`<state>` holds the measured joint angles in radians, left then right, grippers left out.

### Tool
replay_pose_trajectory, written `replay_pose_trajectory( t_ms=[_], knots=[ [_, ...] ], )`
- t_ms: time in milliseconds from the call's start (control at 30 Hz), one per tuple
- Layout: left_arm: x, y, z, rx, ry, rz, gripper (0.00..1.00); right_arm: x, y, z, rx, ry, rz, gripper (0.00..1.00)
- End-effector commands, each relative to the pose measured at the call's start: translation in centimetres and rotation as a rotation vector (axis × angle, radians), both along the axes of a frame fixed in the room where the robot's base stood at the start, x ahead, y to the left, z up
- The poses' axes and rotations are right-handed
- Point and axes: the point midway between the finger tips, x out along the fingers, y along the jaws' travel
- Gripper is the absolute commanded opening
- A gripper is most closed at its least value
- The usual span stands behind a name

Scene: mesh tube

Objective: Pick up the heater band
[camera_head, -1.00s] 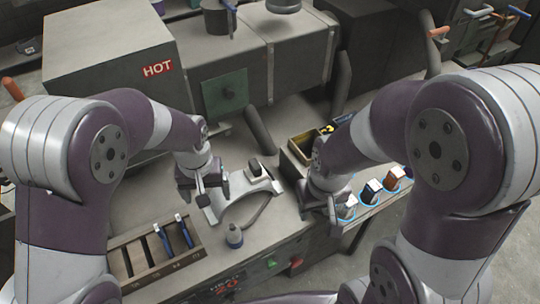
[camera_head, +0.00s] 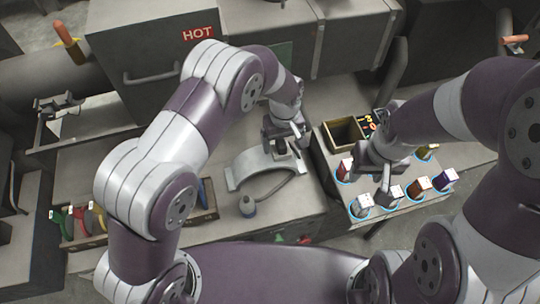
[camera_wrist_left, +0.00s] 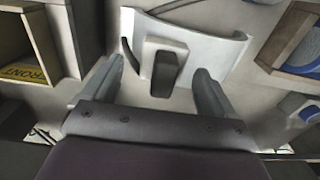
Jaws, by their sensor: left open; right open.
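The heater band (camera_head: 243,171) is a pale grey curved metal piece with a dark-topped block on it. It lies on the grey bench with a grey cable curving out beside it. It also shows in the left wrist view (camera_wrist_left: 207,40), with its block between my fingers but beyond their tips. My left gripper (camera_head: 284,142) is open above the band, its two fingers (camera_wrist_left: 157,85) apart and empty. It partly hides the band's block in the head view. My right gripper (camera_head: 374,172) is open over the side table and appears empty.
The side table holds an open wooden box (camera_head: 343,133) and several small coloured items in blue rings, one a blue one (camera_head: 443,180). A hot machine (camera_head: 150,50) stands behind. A tool rack is at left.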

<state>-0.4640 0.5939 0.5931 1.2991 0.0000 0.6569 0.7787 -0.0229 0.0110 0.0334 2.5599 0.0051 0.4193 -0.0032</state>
Motion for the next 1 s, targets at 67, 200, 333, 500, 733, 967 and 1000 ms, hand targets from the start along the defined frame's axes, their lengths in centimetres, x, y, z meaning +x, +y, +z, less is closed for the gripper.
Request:
replay_pose_trajectory(
  t_ms=[67,200,333,500,733,967,1000],
  knots=[
    [0.0,0.0,-1.0,0.001,0.003,0.000,0.87,0.0,0.0,0.8,0.000,-0.001,0.000,0.43],
    [0.0,0.0,-2.1,-0.001,-0.001,0.000,0.87,0.0,0.0,0.9,0.000,0.000,0.000,0.43],
    [0.0,0.0,-2.2,-0.001,-0.001,0.000,0.87,0.0,0.0,0.8,0.000,0.000,0.000,0.43],
    [0.0,0.0,-2.2,-0.001,-0.001,-0.001,0.42,0.0,0.0,0.8,0.000,0.000,0.000,0.43],
    [0.1,0.0,-2.0,-0.002,-0.004,-0.001,0.00,0.0,0.0,0.8,0.000,0.000,0.000,0.43],
    [0.2,-0.1,-1.8,-0.003,-0.005,-0.001,0.00,0.0,0.0,0.7,0.000,0.000,0.000,0.43],
    [0.2,-0.1,-1.4,-0.003,-0.006,-0.001,0.00,0.0,0.0,0.5,0.000,0.000,0.000,0.43]
  ],
)
